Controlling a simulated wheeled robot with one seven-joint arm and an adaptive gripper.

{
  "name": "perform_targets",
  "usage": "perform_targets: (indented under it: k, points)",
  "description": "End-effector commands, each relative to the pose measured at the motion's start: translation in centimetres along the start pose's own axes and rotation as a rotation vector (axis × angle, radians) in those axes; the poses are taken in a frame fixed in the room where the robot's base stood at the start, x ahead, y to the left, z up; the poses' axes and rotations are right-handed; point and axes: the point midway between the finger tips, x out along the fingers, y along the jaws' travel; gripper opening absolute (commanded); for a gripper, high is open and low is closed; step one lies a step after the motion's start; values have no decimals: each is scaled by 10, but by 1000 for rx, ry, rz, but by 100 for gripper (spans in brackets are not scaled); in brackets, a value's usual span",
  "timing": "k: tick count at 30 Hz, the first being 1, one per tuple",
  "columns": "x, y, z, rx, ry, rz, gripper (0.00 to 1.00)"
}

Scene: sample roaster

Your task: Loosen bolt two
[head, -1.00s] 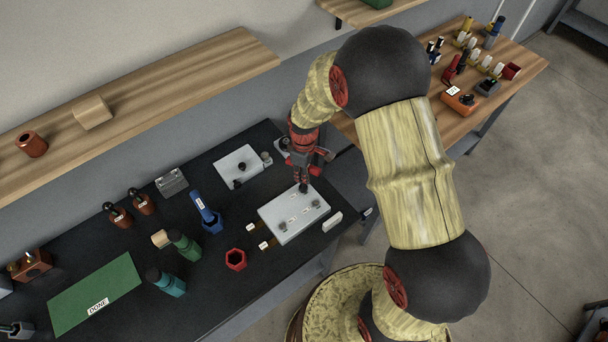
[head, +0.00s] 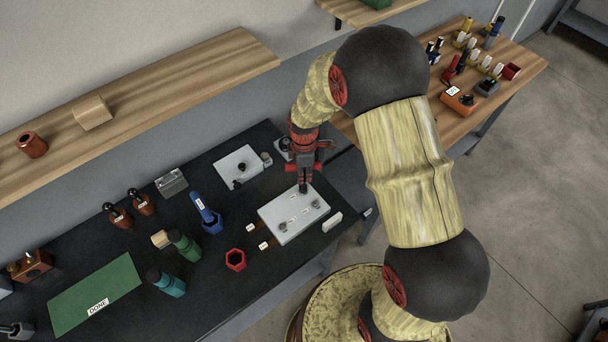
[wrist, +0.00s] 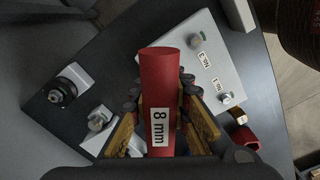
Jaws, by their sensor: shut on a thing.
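My gripper (head: 304,184) is shut on a red tool (wrist: 160,85) with a label reading "8 mm". The tool points down at the far corner of a pale grey plate (head: 282,237) on the black bench. The plate also shows in the wrist view (wrist: 232,62). Two bolts are visible there, one (wrist: 226,98) beside a label reading "No. 1" and one (wrist: 194,41) beside a label that seems to read "No. 3". No bolt marked two shows. The tool and fingers hide the spot under them, so I cannot tell whether the tool sits on a bolt.
A second pale plate (head: 231,163) with dark knobs lies behind, left of my gripper. A red hex holder (head: 235,260), a blue tool in a blue holder (head: 206,215) and green bottle-like items (head: 184,245) stand left. A green mat (head: 85,290) marked "DONE" lies far left.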

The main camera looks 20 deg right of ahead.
Motion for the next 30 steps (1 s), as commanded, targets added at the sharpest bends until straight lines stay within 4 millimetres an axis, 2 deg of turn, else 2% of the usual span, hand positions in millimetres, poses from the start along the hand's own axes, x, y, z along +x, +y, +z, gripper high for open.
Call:
perform_targets:
  k: [6,16,24,30]
  points:
    - [0,1,0,-162,0,1,0]
    - [0,1,0,-188,0,1,0]
    - [0,2,0,-452,1,1,0]
    - [0,2,0,-510,1,1,0]
